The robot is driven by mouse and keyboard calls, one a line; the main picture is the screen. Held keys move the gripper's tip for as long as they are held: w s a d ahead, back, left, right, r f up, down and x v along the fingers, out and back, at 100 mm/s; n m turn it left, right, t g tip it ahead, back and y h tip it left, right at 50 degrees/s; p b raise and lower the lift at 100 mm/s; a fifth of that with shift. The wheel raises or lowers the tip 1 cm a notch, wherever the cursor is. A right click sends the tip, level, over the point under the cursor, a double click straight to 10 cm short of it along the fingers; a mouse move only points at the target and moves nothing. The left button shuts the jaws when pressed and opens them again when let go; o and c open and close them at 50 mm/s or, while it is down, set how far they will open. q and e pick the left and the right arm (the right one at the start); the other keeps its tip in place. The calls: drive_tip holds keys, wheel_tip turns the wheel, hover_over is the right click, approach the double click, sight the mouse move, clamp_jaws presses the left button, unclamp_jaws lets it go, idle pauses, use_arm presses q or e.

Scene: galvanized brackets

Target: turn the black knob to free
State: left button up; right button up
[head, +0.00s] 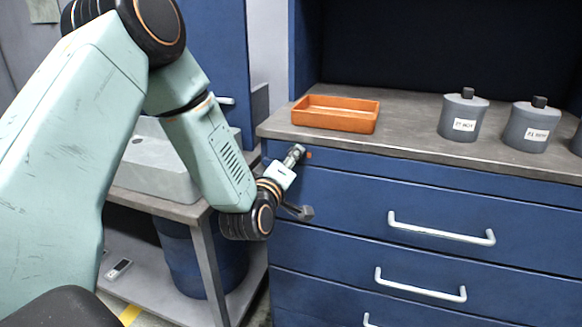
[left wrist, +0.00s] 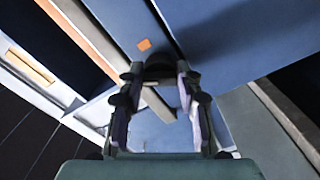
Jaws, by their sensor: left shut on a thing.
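The black knob (left wrist: 158,64) sits on the blue cabinet front, between the fingertips of my left gripper (left wrist: 159,82) in the left wrist view. The gripper is shut on it. In the head view my left gripper (head: 294,156) reaches the upper left of the cabinet front, just below the worktop, and hides the knob. A small orange mark (head: 309,155) is on the panel just right of the fingertips. It also shows beside the knob in the left wrist view (left wrist: 144,45). I cannot read the knob's pointing direction. My right gripper is not in view.
An orange tray (head: 335,125) stands on the grey worktop above the knob. Grey labelled bottles (head: 463,116) stand to its right. Drawers with white handles (head: 440,231) lie below right. A side bench with a blue bin (head: 203,255) is at left.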

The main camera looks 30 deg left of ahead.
use_arm(q)
drive_tip(key=n+b, duration=0.3)
drive_tip(key=n, duration=0.3)
drive_tip(key=shift+r+n, duration=0.1)
drive_tip(key=shift+n, duration=0.2)
idle(0.4)
drive_tip(key=o, duration=1.1)
drive_tip(key=shift+o, duration=0.2)
drive_tip(key=shift+s, duration=0.1)
drive_tip(key=v, duration=0.7)
drive_tip(key=shift+s+d, duration=0.1)
drive_tip(key=shift+s, duration=0.05)
